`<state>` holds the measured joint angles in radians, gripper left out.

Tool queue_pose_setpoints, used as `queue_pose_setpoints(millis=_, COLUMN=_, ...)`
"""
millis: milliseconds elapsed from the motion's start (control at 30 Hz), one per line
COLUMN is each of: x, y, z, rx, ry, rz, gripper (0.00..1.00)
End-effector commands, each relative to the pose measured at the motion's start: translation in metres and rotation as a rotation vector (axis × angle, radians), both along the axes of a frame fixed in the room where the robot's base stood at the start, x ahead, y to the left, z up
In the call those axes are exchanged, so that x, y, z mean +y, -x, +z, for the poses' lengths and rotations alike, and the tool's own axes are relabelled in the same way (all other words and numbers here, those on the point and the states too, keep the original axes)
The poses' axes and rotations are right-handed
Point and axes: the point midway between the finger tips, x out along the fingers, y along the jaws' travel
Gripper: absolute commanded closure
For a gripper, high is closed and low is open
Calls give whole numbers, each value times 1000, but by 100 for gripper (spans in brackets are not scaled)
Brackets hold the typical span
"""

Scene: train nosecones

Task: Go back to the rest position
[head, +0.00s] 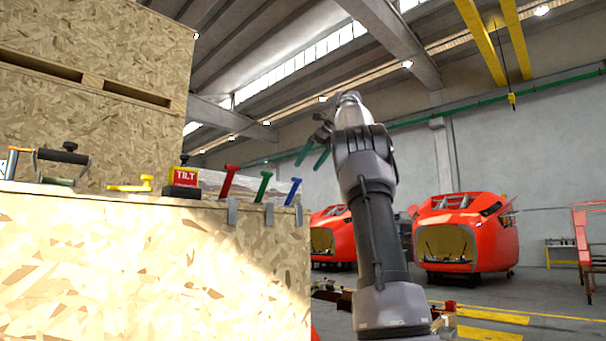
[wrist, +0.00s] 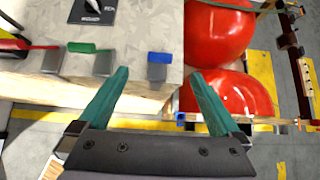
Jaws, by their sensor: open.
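My gripper (head: 311,155) is raised in the head view, beside and above the right end of a wooden crate. In the wrist view its two green fingers (wrist: 163,98) are spread wide with nothing between them. A blue-handled tool (head: 293,191) stands at the crate's right end; it also shows in the wrist view (wrist: 159,58), beyond the fingertips. A green-handled tool (head: 263,187) and a red-handled tool (head: 228,181) stand to its left. My arm rises upright in the middle of the head view.
The wooden crate (head: 130,265) fills the lower left, with a taller crate (head: 95,50) behind. A yellow tool (head: 132,185) and a TILT box (head: 185,177) lie on top. Red train nosecones (head: 468,235) stand on the floor behind. The air right of my arm is clear.

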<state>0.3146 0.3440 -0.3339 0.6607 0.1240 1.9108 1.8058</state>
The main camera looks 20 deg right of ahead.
Motion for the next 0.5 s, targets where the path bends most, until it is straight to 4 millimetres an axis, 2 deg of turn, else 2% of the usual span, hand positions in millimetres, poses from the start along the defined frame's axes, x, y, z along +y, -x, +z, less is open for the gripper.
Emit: queue_pose_setpoints(millis=500, x=-2, y=6, z=6, rx=0, ry=-1, rz=1, gripper=0)
